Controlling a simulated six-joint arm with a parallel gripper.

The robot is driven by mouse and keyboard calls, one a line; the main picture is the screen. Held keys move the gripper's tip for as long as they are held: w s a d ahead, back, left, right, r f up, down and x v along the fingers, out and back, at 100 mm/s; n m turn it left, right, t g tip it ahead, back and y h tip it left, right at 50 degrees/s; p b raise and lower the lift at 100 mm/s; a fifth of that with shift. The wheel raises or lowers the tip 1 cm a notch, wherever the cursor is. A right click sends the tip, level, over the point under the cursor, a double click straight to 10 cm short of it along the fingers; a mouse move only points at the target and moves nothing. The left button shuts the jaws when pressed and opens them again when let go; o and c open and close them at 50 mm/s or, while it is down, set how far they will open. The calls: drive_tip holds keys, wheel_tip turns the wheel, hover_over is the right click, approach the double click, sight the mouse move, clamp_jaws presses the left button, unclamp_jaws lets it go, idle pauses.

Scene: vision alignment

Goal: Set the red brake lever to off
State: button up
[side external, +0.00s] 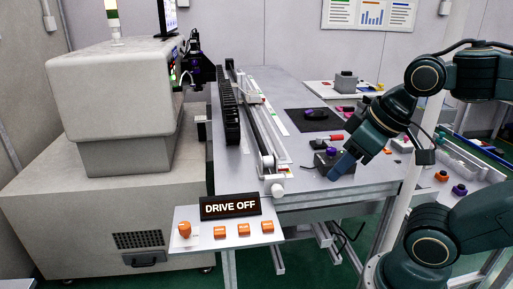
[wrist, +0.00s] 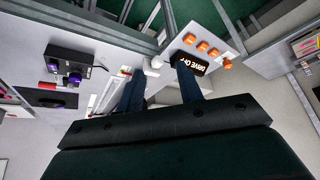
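A small red bar-like piece (side external: 338,136) shows behind a dark control box (side external: 326,160) with purple knobs on the grey table.
A long rail (side external: 258,125) runs along the table, left of my gripper. A "DRIVE OFF" sign (side external: 230,206) stands on a front panel with orange knobs (side external: 243,229). A large grey machine (side external: 118,95) is at left. A black mat (side external: 307,120) lies behind the box.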

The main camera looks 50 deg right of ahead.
drive_tip(key=shift+o, duration=0.5)
drive_tip(key=w+d+r+m+g+h, duration=0.1)
drive_tip(key=w+d+r+m, duration=0.3)
drive_tip(key=w+d+m, duration=0.35)
drive_tip(key=m+g, duration=0.3)
drive_tip(key=m, duration=1.7)
hover_over(335, 136)
drive_tip(key=s+a, duration=0.2)
wheel_tip(335, 136, down, 3)
drive_tip(key=shift+w+d+r+n+h, duration=0.1)
drive_tip(key=shift+d+n+h, duration=0.05)
drive_tip(key=shift+n+h, duration=0.15)
drive_tip(key=f, duration=0.4)
drive_tip(key=w+d+f, duration=0.1)
drive_tip(key=f, duration=0.4)
drive_tip(key=w+f, duration=0.1)
drive_tip(key=f, duration=0.3)
drive_tip(key=shift+d+f, duration=0.25)
drive_tip(key=shift+d, duration=0.15)
